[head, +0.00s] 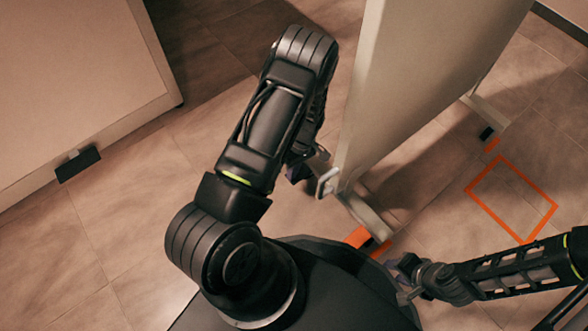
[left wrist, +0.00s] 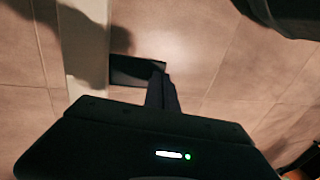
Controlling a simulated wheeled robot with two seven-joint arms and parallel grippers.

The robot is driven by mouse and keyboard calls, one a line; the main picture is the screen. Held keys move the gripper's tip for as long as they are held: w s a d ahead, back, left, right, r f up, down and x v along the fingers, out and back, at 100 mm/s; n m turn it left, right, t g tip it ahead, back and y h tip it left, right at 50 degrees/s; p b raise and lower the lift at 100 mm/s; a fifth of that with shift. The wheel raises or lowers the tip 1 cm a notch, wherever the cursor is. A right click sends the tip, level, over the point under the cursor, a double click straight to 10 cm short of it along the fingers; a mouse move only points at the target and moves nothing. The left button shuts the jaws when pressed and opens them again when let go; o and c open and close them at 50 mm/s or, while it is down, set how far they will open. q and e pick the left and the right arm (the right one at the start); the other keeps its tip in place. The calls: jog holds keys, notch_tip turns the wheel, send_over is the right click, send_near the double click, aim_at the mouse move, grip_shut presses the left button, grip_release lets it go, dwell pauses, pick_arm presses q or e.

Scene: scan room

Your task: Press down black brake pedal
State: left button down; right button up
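In the left wrist view a flat black pedal (left wrist: 133,70) sticks out to the right from a pale beam (left wrist: 85,45), low over the tiles. My left gripper (left wrist: 161,76) points at the pedal's right end, its narrow fingers together and empty; I cannot tell whether they touch it. In the head view a black pedal (head: 77,164) sits at the foot of the left panel, and a small black piece (head: 486,133) is at the standing panel's far foot. I cannot tell which pedal the wrist view shows. My left gripper is mostly hidden behind its arm. My right gripper (head: 403,278) is at the lower right, small and unclear.
A tall pale panel (head: 405,85) stands just right of my left arm, with a metal handle (head: 326,182) and an orange piece (head: 358,237) near its foot. A large pale panel (head: 70,80) is at left. An orange floor outline (head: 511,199) lies at right. Floor between panels is clear.

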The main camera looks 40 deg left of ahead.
dwell(0.3)
pick_arm(q)
jog(key=shift+r+p, duration=0.6)
jog(key=shift+r, duration=0.1)
pick_arm(e)
jog(key=shift+r, duration=0.6)
